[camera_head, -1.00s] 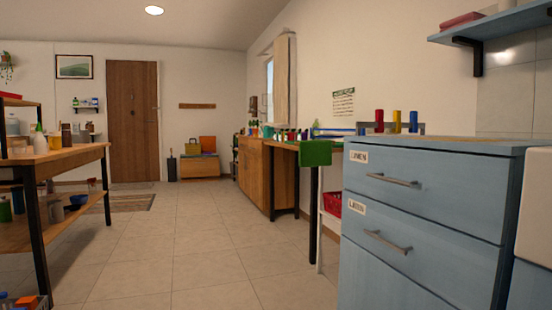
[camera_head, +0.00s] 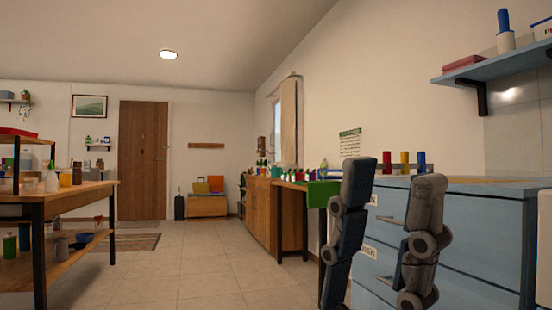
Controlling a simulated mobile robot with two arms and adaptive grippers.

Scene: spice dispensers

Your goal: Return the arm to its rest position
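Red (camera_head: 387,160), yellow (camera_head: 405,161) and blue (camera_head: 421,161) dispensers show at the cabinet top. A blue wall shelf (camera_head: 490,68) hangs at upper right. A wooden workbench (camera_head: 65,196) stands at left. The tiled floor (camera_head: 210,275) between is clear.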

